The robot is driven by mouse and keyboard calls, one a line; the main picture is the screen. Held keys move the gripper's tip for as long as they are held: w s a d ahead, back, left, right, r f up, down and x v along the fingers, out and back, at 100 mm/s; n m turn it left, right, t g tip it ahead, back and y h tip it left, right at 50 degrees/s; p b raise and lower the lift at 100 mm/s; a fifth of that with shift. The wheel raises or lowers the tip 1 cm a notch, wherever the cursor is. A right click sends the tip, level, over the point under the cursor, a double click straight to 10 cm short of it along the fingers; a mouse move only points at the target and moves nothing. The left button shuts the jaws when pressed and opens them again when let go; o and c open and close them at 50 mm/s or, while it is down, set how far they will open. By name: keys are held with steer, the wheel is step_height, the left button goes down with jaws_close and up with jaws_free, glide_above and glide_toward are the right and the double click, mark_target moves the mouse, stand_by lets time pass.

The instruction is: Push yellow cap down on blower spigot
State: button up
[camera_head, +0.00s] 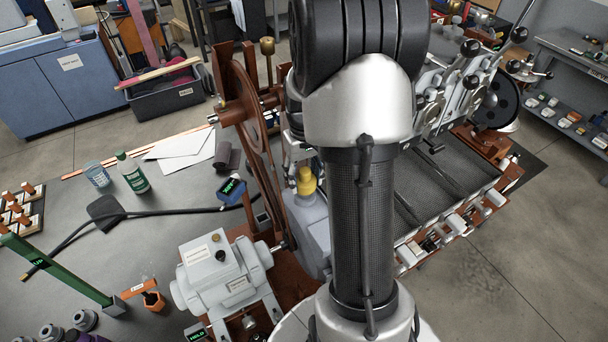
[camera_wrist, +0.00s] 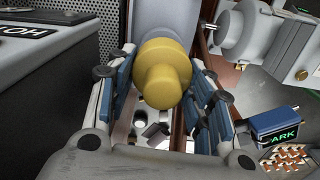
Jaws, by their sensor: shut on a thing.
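The yellow cap (camera_wrist: 163,75) is between the blue-padded fingers of my gripper (camera_wrist: 165,66) in the wrist view, and the fingers are shut on it. Its narrower round end faces the wrist camera and its wider part is farther away. In the head view the yellow cap (camera_head: 306,182) shows left of my arm, at the top of a pale grey housing (camera_head: 308,228). A grey rounded body (camera_wrist: 167,18) lies just beyond the cap in the wrist view. The spigot is hidden behind the cap, so I cannot tell how far down the cap sits.
A large brown wheel (camera_head: 252,135) stands close left of the cap. A grey motor (camera_head: 222,270) is in front of it. A blue box marked ARK (camera_wrist: 277,124) is at the right in the wrist view. A green bottle (camera_head: 132,173) stands on the grey bench.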

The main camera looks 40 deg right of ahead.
mark_target(303, 184)
steer(key=shift+f+b, duration=1.1)
steer(key=shift+f, duration=0.55)
steer(key=o, duration=1.1)
steer(key=shift+r, duration=0.1)
steer(key=shift+w, duration=0.1)
steer(key=shift+r, duration=0.1)
steer(key=shift+r, duration=0.35)
step_height(303, 184, up, 11)
steer(key=shift+f, duration=0.1)
steer(key=shift+a, duration=0.15)
